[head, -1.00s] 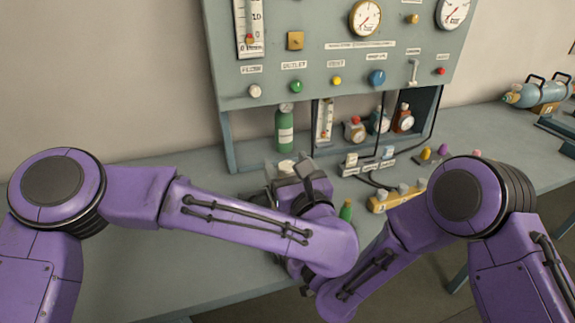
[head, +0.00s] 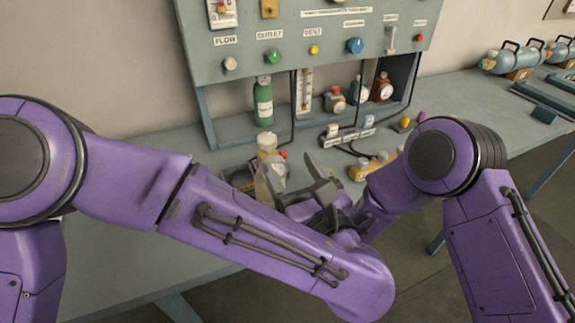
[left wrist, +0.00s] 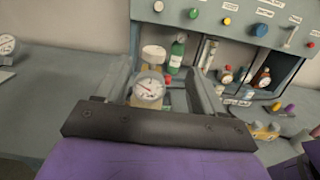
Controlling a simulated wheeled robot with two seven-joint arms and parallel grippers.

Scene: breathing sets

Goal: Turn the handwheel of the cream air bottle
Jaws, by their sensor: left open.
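A cream, rounded top (head: 267,142), seemingly that of the cream air bottle, stands on the bench just beyond my left gripper. It also shows in the left wrist view (left wrist: 153,53), with a round white-faced gauge (left wrist: 148,90) in front of it and a red part beside it. I cannot clearly make out the handwheel. My left gripper (head: 287,168) is open, its fingers pointing toward the bottle. In the left wrist view the gauge and cream top lie between the fingers, with no visible grip on them. In the head view a finger partly hides the bottle. My right gripper is hidden.
A green bottle (head: 263,102) stands behind, under the grey gauge panel (head: 310,42). Small gauges and bottles fill the shelf at right. A yellow block (head: 365,168) and black cables lie on the bench to the right. The left bench is mostly clear.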

